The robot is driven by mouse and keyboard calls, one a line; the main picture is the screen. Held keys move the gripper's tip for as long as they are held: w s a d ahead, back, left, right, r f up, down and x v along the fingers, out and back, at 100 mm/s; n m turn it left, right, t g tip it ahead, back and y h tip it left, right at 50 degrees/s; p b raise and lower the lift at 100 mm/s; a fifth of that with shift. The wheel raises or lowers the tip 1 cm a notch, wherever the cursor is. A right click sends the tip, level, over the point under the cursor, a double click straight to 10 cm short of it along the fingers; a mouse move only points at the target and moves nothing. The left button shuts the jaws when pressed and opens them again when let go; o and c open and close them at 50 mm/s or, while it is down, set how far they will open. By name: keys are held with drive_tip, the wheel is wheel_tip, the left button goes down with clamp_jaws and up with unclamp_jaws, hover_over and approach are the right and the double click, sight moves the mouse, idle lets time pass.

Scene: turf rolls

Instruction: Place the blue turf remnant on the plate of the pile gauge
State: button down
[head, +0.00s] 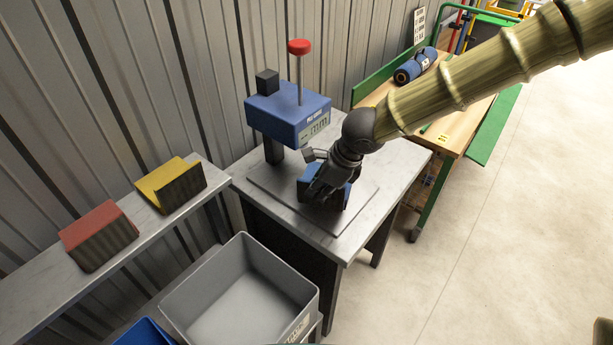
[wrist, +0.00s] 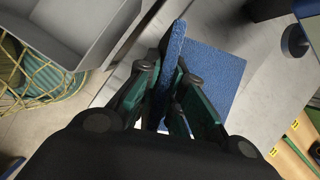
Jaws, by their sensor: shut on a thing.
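The blue turf remnant (head: 346,193) is at the plate of the pile gauge, partly hidden by my gripper (head: 324,188). In the wrist view my gripper (wrist: 168,98) is shut on an upright flap of the blue remnant (wrist: 212,78), and its flat part spreads to the right of the fingers. The pile gauge (head: 290,117) has a blue head, a display and a red knob on a rod. Its flat grey plate (head: 365,204) lies on the metal table beneath the remnant. I cannot tell whether the remnant touches the plate.
A red remnant (head: 98,237) and a yellow remnant (head: 172,187) sit on a narrow shelf at left. A grey bin (head: 240,293) stands in front of the gauge table. A wooden bench (head: 450,125) with a blue roll (head: 416,66) is at back right. Open floor lies right.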

sight(306, 177)
drive_tip(key=w+a, duration=0.1)
drive_tip(key=w, duration=0.1)
drive_tip(key=w+a+p, duration=0.1)
drive_tip(key=w, duration=0.1)
drive_tip(key=w+a, duration=0.1)
drive_tip(key=w, duration=0.2)
drive_tip(key=shift+a+f+p, duration=0.35)
drive_tip(key=shift+w+f, duration=0.1)
drive_tip(key=shift+f, duration=1.7)
drive_tip(key=c, duration=1.5)
unclamp_jaws()
drive_tip(key=shift+v, duration=6.05)
